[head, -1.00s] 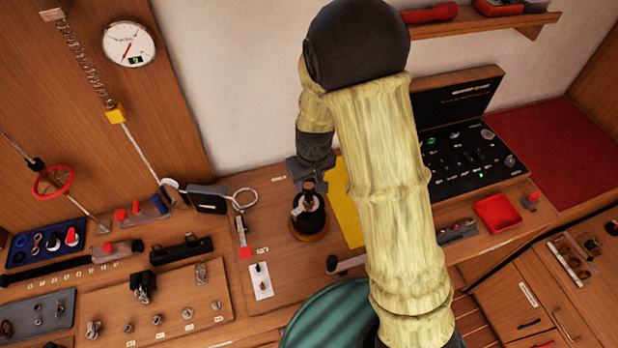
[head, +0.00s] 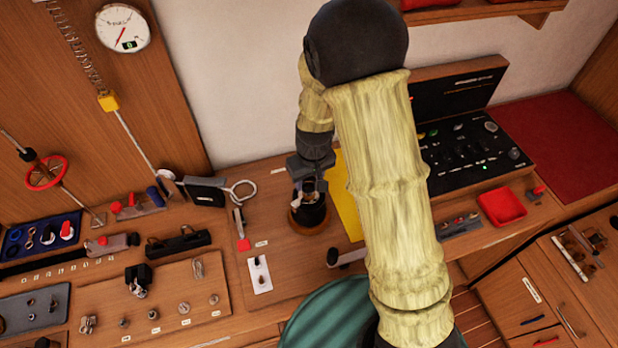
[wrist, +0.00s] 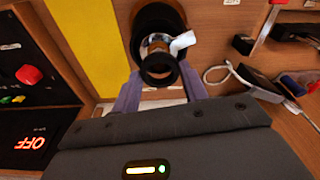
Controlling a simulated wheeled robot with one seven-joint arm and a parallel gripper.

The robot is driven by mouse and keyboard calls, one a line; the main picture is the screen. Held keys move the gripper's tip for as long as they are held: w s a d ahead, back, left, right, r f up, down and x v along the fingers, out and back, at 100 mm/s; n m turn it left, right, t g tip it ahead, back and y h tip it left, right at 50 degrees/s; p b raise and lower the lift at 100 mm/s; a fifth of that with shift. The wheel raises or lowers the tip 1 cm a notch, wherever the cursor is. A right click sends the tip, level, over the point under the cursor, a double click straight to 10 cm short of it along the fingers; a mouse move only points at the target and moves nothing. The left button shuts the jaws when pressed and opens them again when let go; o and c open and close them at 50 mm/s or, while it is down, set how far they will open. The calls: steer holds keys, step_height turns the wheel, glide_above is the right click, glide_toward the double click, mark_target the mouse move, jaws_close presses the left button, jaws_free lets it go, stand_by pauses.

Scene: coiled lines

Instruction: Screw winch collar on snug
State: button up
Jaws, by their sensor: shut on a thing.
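The winch (head: 308,214) is a dark drum on a round wooden base on the bench; its dark body is at the top of the wrist view (wrist: 158,14). My gripper (head: 309,183) is over the top of the winch. In the wrist view my gripper (wrist: 160,88) is shut on a black ring, the winch collar (wrist: 145,72), with one finger on each side. The collar appears lined up with the winch top. A brass-coloured part and a white tab (wrist: 183,42) show just beyond it. I cannot tell how tightly the collar sits; the thread is hidden.
A yellow sheet (head: 346,200) lies right of the winch, beside a black switch panel (head: 470,150). A red tray (head: 502,207) is farther right. A ring-ended tool (head: 242,189) and a white plate with small parts (head: 260,274) are to the left. My arm hides part of the bench.

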steer(key=shift+f+b, duration=1.45)
steer(key=shift+f, duration=0.35)
stand_by(0.4)
